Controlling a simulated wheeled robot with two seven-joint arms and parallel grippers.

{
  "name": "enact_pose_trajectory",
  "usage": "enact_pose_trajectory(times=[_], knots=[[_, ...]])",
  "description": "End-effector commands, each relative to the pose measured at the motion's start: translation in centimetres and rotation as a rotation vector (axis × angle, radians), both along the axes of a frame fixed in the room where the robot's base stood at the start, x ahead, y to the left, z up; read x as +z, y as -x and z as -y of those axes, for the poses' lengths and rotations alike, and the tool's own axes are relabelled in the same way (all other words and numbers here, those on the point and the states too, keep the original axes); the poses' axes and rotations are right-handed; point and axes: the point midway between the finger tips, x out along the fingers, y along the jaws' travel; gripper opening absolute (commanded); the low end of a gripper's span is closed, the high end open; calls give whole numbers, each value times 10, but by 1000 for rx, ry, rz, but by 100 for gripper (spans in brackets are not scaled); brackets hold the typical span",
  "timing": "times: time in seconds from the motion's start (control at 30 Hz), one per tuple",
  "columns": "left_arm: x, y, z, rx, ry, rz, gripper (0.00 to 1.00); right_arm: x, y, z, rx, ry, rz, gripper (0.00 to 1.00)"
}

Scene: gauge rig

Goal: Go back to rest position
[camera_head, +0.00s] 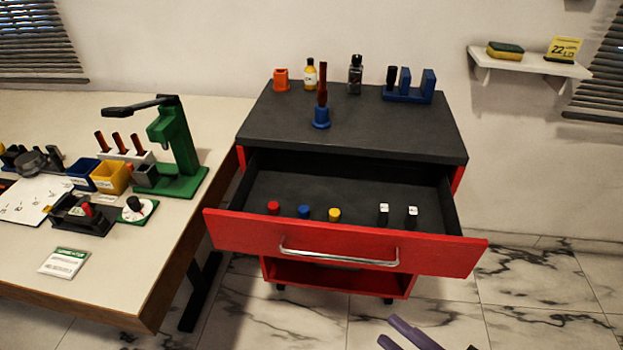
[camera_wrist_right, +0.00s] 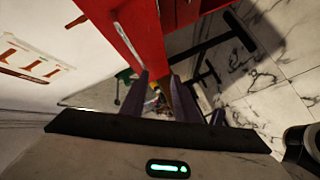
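My right gripper (camera_head: 388,330) shows at the bottom edge of the head view, low in front of the red cabinet and over the marble floor. Its two purple fingers are apart. In the right wrist view the fingers of the right gripper (camera_wrist_right: 161,82) also stand apart, with nothing seen held between them. The drawer front and cabinet lie beyond them there. My left gripper is in neither view.
The red drawer (camera_head: 240,231) is pulled out, holding several small pieces. The cabinet's dark top (camera_head: 370,122) bears bottles and blue holders. A table (camera_head: 125,280) with a green press (camera_head: 181,150) stands left. A wall shelf (camera_head: 530,65) hangs right.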

Motion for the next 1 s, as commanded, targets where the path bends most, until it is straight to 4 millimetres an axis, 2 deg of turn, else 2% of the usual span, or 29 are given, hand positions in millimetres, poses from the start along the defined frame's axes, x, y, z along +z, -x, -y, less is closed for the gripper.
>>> enact_pose_trajectory(times=[0.07,0.23,0.4,0.5,0.67,1.0], knots=[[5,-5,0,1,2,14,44,-13,-5,3,-108,-68,-106,28],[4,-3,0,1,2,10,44,-51,-6,16,-381,-249,-390,28],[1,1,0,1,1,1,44,-104,22,19,-698,-493,-757,28],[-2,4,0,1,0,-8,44,-123,41,15,-820,-592,-910,28],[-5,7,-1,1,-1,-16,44,-134,55,11,-894,-651,-1004,28],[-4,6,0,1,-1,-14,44,-135,55,11,-892,-648,-1005,28]])
